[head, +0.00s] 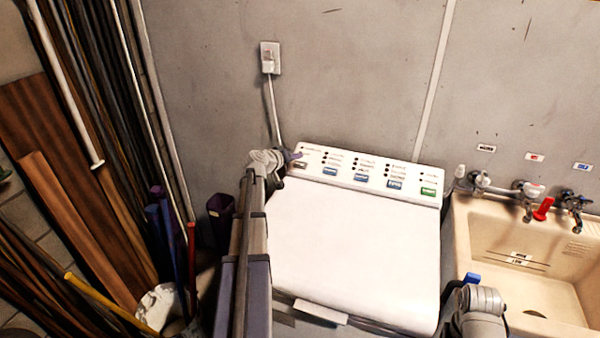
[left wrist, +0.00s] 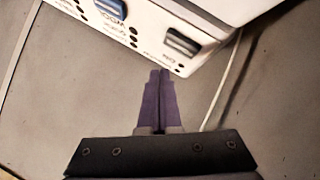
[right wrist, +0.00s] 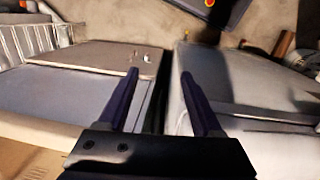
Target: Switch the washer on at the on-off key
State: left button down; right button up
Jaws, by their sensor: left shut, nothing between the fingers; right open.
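The white washer (head: 355,240) stands in the middle of the head view, its lid closed. A sloped panel along its back edge carries a grey key (head: 300,165) at the left end, several blue keys (head: 361,178) and a green key (head: 428,191) at the right end. The key labels are too small to read. My left gripper (head: 296,156) is shut and empty at the panel's left end. In the left wrist view its fingertips (left wrist: 160,73) are close to the grey key (left wrist: 182,42); contact is not clear. My right gripper (right wrist: 159,78) is open and empty.
A beige sink (head: 500,250) with taps (head: 525,188) stands right of the washer. Wooden boards (head: 75,230) and poles lean at the left. A wall outlet (head: 270,57) with a cord is behind the panel. The lid top is clear.

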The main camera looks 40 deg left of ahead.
aim_at(303, 162)
pick_arm(q)
jog(key=shift+w+a+f+b, duration=0.1)
jog(key=shift+w+f+b, duration=0.2)
jog(key=shift+f, duration=0.25)
jog(key=shift+w+a+f+b, duration=0.15)
jog(key=shift+f+b, duration=0.2)
jog(key=shift+f, duration=0.2)
pick_arm(e)
jog(key=shift+f, duration=1.1)
pick_arm(q)
jog(key=shift+d+f, duration=0.1)
jog(key=shift+f, duration=0.05)
pick_arm(e)
jog(key=shift+f, duration=0.15)
pick_arm(q)
jog(key=shift+w+f+b, duration=0.1)
jog(key=shift+f+b, duration=0.1)
jog(key=shift+b, duration=0.15)
pick_arm(e)
jog(key=shift+f, duration=0.2)
pick_arm(q)
jog(key=shift+w+f+b, duration=0.2)
jog(key=shift+f+b, duration=0.35)
jog(key=shift+b, duration=0.05)
pick_arm(e)
jog(key=shift+f, duration=0.55)
pick_arm(q)
jog(key=shift+r, duration=0.1)
pick_arm(e)
jog(key=shift+r, duration=0.1)
